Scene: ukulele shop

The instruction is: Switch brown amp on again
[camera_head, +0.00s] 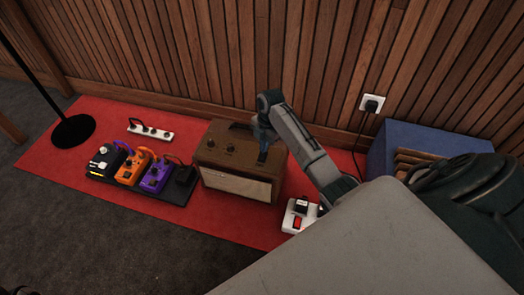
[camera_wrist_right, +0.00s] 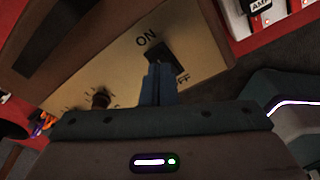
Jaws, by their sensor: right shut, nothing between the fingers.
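The brown amp (camera_head: 237,187) stands on the red mat, with knobs and a panel on its top. In the right wrist view its tan panel (camera_wrist_right: 120,55) carries a black rocker switch (camera_wrist_right: 167,53) between the words ON and OFF; OFF is partly covered. My right gripper (camera_head: 263,154) is over the right part of the amp's top. Its blue fingers (camera_wrist_right: 158,75) are shut and empty, with their tips at the switch's near edge. I cannot tell whether they touch it or which way the rocker is tipped. My left gripper is not in view.
A white power strip with a red switch (camera_head: 297,222) lies right of the amp; its AMP label shows in the right wrist view (camera_wrist_right: 262,6). A pedalboard with several pedals (camera_head: 153,177) sits at left. A blue crate (camera_head: 425,138) and wall socket (camera_head: 371,103) are at right.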

